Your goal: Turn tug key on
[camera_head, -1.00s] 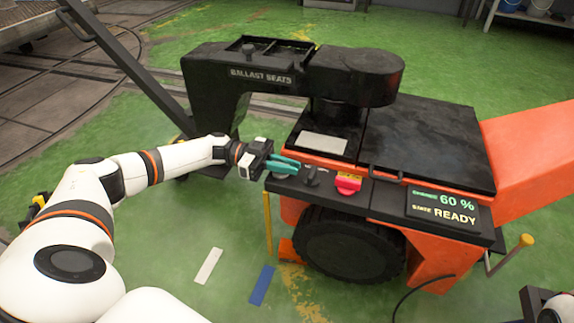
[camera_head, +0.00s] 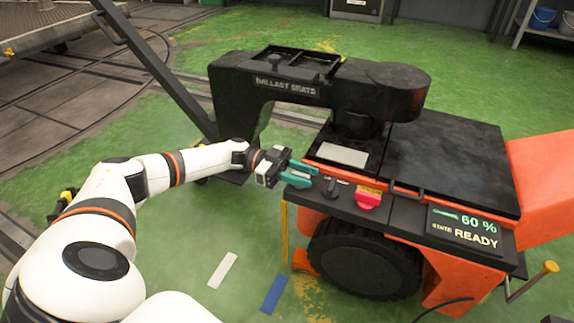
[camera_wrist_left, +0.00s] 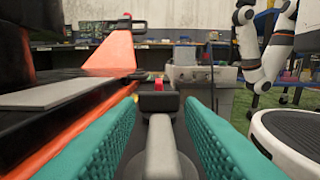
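The tug is an orange and black vehicle (camera_head: 440,150) with a black control panel along its near edge. My left gripper (camera_head: 303,175) is at the panel's left end, its two teal fingers apart. In the left wrist view, a grey handle (camera_wrist_left: 163,150) on a round base lies between the open fingers (camera_wrist_left: 165,135), with a gap on each side. In the head view the fingers largely hide this handle. A dark knob (camera_head: 332,187) stands just right of the fingers. I cannot tell for certain which control is the key. My right gripper is not in view.
A red control (camera_head: 368,198) sits right of the dark knob. A black arm marked BALLAST SEATS (camera_head: 320,88) rises behind my gripper. My right arm (camera_wrist_left: 260,45) shows in the left wrist view.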

